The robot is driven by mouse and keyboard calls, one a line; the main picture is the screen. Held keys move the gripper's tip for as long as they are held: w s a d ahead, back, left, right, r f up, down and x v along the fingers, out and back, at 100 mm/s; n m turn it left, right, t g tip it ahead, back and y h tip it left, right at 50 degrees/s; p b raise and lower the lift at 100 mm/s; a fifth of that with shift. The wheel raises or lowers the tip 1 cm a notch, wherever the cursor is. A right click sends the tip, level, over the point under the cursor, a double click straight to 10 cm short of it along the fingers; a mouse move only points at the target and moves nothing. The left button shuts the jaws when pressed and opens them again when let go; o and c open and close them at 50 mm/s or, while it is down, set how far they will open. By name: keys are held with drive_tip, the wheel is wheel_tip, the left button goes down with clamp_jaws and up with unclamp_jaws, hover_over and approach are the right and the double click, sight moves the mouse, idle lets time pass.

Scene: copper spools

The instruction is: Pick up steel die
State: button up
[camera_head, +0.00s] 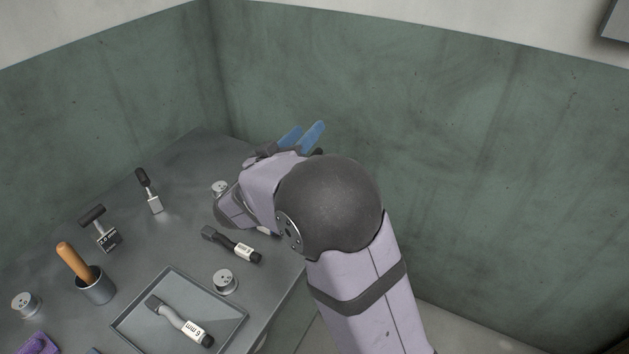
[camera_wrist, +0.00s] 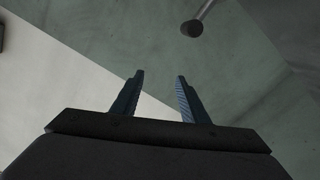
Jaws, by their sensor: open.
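My gripper (camera_head: 304,134) is raised above the far right corner of the table and points away toward the green wall. Its blue fingers are apart and empty, as the wrist view also shows (camera_wrist: 160,95). No piece carries a readable die name. I cannot tell which is the steel die. Neither shows in the wrist view.
A tray (camera_head: 180,272) holds a tool marked 6 mm (camera_head: 182,322). A similar tool (camera_head: 232,245) lies behind it. Silver spools (camera_head: 224,281) (camera_head: 26,305) stand about. A cup (camera_head: 97,287) holds a wooden handle (camera_head: 74,261). A purple item (camera_head: 38,344) lies front left.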

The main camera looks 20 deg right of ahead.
approach(321, 149)
drive_tip(key=w, duration=0.1)
drive_tip(key=w+d, duration=0.1)
drive_tip(key=w+f, duration=0.1)
drive_tip(key=w, duration=0.1)
drive_tip(key=shift+d, duration=0.3)
drive_tip(key=shift+x, duration=1.05)
drive_tip(key=shift+s+d+x, duration=0.15)
drive_tip(key=shift+d+x, duration=0.05)
drive_tip(key=shift+x, duration=1.1)
drive_tip(key=shift+s+d+x, duration=0.15)
drive_tip(key=shift+x, duration=1.15)
clamp_jaws()
drive_tip(key=shift+s+f, duration=0.1)
drive_tip(key=shift+f, duration=0.1)
drive_tip(key=shift+r, duration=0.1)
